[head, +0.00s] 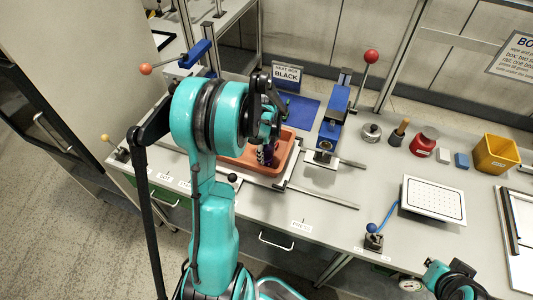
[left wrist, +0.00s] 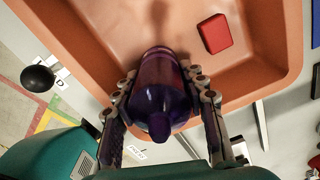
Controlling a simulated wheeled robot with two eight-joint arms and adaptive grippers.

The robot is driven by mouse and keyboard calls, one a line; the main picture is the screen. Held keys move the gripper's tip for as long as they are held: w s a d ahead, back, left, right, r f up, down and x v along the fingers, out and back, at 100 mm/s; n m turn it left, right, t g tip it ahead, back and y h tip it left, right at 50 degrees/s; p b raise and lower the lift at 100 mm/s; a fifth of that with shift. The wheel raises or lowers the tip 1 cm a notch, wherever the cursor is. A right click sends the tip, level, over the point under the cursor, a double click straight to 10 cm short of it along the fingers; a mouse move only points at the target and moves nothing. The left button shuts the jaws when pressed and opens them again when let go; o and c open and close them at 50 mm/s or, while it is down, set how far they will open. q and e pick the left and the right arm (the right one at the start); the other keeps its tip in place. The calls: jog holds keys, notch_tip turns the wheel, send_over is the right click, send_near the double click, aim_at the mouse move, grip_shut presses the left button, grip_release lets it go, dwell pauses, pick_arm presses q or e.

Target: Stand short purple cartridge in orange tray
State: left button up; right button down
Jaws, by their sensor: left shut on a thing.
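The purple cartridge (left wrist: 160,88) is held between both fingers of my left gripper (left wrist: 162,108) in the left wrist view, its narrow nozzle end toward the camera. A little purple (head: 268,153) also shows in the head view below my left gripper (head: 267,142). The orange tray (head: 286,150) lies under the gripper, and its floor and rim (left wrist: 262,88) fill much of the left wrist view. The cartridge is over or inside the tray; I cannot tell whether its far end touches the floor. My right gripper (head: 462,286) is at the bottom right, its fingers unclear.
A red block (left wrist: 214,33) lies in the tray near a corner. A blue press (head: 335,118) stands right of the tray. A white perforated plate (head: 434,198), a blue-knobbed lever (head: 374,234) and a yellow bin (head: 494,154) are farther right. My left arm hides part of the tray.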

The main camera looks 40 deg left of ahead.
pick_arm(q)
jog(key=shift+f, duration=0.15)
jog(key=o, duration=1.3)
